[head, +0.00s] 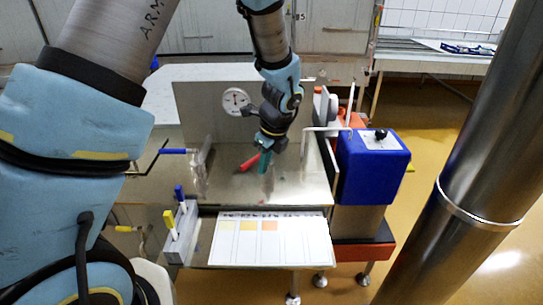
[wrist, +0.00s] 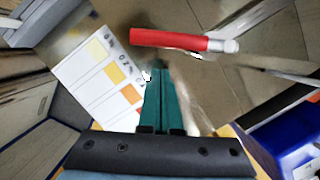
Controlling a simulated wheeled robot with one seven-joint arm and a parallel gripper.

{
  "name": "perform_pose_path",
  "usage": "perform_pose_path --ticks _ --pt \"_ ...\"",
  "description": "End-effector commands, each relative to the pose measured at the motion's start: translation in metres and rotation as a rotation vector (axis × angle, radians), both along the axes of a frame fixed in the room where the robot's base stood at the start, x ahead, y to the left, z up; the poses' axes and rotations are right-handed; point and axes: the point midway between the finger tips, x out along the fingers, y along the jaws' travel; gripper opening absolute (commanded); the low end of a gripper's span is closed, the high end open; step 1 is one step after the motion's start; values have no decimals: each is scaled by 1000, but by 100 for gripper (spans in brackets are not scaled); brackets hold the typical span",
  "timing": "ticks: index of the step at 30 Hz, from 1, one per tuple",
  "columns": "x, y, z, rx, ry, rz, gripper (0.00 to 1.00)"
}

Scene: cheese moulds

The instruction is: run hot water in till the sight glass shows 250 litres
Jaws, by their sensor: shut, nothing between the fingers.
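My gripper (head: 264,162) has green fingers that are shut and empty, pointing down over the steel top. They also show shut in the wrist view (wrist: 160,72). A red handle (head: 249,162) is just left of the fingertips. In the wrist view the red handle (wrist: 170,39) lies past the tips, with a pale metal end at its right; I cannot tell whether they touch. A blue handle (head: 173,151) on a dark bent rod is further left. A round white dial (head: 236,101) is on the steel back panel. I cannot make out a sight glass or a water level.
A card with yellow and orange patches (head: 270,240) lies at the front. A small grey block (head: 180,232) with yellow and blue upright handles is left of it. A blue box (head: 374,168) with a black knob stands right, near a pale bent pipe (head: 325,129). Floor shows at right.

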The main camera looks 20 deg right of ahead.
Motion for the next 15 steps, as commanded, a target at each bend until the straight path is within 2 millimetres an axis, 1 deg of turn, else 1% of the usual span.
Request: perform_pose_path --ticks 1,6,15 --pt "6 3 5 2 1 1 0" --pt "16 9 5 2 1 1 0" --pt "18 9 4 1 1 -1 0"
